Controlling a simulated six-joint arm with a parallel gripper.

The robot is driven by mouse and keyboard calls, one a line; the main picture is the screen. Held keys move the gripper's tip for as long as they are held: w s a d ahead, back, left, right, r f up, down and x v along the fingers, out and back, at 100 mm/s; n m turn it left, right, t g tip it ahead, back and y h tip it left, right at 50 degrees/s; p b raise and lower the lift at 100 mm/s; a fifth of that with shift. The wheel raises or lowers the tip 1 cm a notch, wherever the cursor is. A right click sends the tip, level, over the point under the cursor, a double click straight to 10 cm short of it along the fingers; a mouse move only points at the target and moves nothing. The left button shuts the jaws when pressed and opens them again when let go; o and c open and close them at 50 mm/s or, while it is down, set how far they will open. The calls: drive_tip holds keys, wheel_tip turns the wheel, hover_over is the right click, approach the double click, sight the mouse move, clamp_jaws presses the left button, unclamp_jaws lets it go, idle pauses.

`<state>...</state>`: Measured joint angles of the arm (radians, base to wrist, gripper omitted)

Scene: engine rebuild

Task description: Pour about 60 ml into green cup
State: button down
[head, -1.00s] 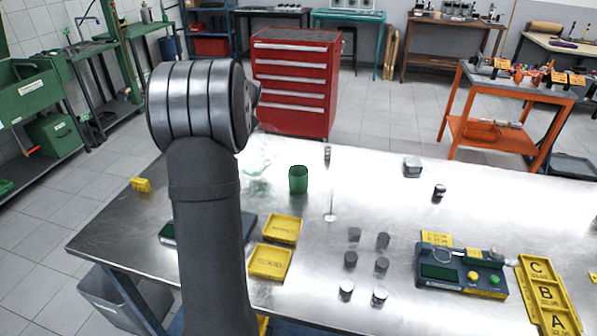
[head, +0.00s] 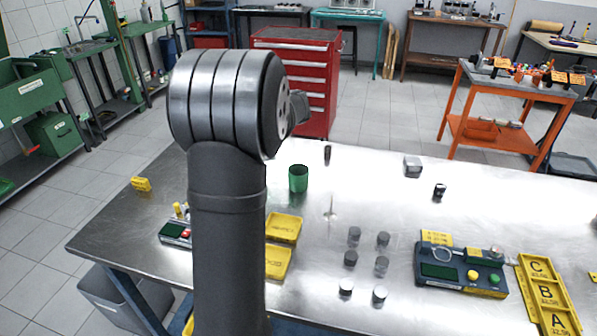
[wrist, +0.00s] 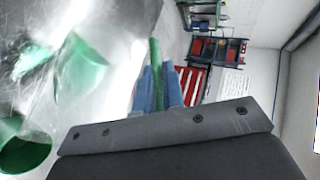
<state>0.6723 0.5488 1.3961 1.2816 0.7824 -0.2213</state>
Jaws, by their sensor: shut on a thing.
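The green cup (head: 298,178) stands upright on the metal table in the head view. Its rim and dark inside show at the lower left of the wrist view (wrist: 24,148). My gripper (wrist: 158,82) has blue fingers and is shut on a narrow green piece (wrist: 156,62), which looks like a handle. Clear green-tinted shapes (wrist: 82,62) lie left of the fingers in the wrist view; I cannot tell vessel from reflection, or whether they join the held piece. In the head view my arm hides the gripper and what it holds. The liquid level cannot be seen.
Yellow trays (head: 284,228) lie in front of the cup, beside my arm. Several small dark cylinders (head: 354,236) stand to their right. A device with yellow and green buttons (head: 462,268) and a lettered yellow tray (head: 548,296) are further right. The table behind the cylinders is mostly clear.

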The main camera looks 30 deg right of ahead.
drive_tip(key=shift+s+d+r, duration=0.2)
drive_tip(key=shift+s+r, duration=0.05)
drive_tip(key=shift+s+d+r+t, duration=0.2)
drive_tip(key=shift+s+r+t, duration=0.1)
drive_tip(key=shift+t, duration=0.1)
drive_tip(key=shift+s+d+r, duration=0.1)
drive_tip(key=shift+s+d+r+m+t+y+p, duration=0.35)
drive_tip(key=shift+s+d+t+p, duration=0.2)
drive_tip(key=shift+s, duration=0.3)
drive_tip(key=shift+w+r, duration=0.1)
drive_tip(key=shift+w, duration=0.1)
drive_tip(key=shift+s+d+r+t+y+p, duration=0.3)
drive_tip(key=shift+s+t+p, duration=0.2)
drive_tip(key=shift+p, duration=0.35)
idle(1.3)
